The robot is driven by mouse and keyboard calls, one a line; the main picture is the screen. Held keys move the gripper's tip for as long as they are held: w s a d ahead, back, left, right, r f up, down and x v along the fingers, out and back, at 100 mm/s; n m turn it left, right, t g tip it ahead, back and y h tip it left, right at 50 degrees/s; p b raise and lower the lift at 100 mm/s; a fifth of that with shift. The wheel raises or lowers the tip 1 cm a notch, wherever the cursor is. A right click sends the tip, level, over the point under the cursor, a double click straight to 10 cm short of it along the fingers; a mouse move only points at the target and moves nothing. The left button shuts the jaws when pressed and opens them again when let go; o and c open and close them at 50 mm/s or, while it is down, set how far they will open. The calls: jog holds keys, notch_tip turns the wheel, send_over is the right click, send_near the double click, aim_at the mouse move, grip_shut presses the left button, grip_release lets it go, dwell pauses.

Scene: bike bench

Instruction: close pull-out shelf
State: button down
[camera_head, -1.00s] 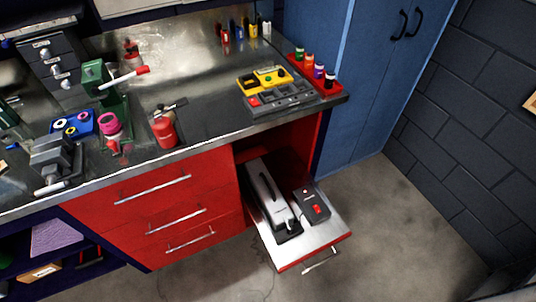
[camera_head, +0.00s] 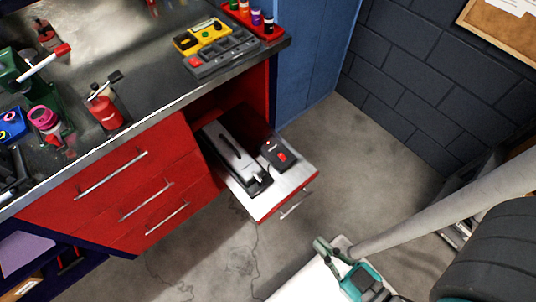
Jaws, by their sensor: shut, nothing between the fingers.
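The pull-out shelf (camera_head: 265,213) is out from the red cabinet below the worktop, at the middle of the view. It has a pale top, a red front edge and a metal bar handle (camera_head: 295,204). A long grey-and-black device (camera_head: 236,158) and a dark box with a red button (camera_head: 280,155) lie on it. Parts that look like my arm, a grey tube with white and teal pieces, show at the lower right, apart from the shelf. I cannot make out gripper fingers there.
Red drawers (camera_head: 130,195) with bar handles stand left of the shelf. A blue cabinet (camera_head: 310,65) stands behind, beside a dark block wall. The concrete floor (camera_head: 350,175) right of the shelf is clear.

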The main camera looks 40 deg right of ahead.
jog(key=w+d+f+m+g+h, duration=0.2)
jog(key=w+f+m, duration=0.1)
jog(key=f+m, duration=0.35)
jog(key=w+d+f+m+g+h, duration=0.1)
jog(key=w+d+f+m, duration=0.1)
jog(key=f+m, duration=0.45)
jog(key=m+g+y, duration=0.3)
jog(key=m, duration=2)
send_near(293, 162)
jog(key=f, duration=0.5)
jog(key=shift+w+d+f, duration=0.15)
jog(key=shift+d+f, duration=0.1)
jog(key=shift+d, duration=0.05)
jog(key=w, duration=0.3)
jog(key=shift+w, duration=0.45)
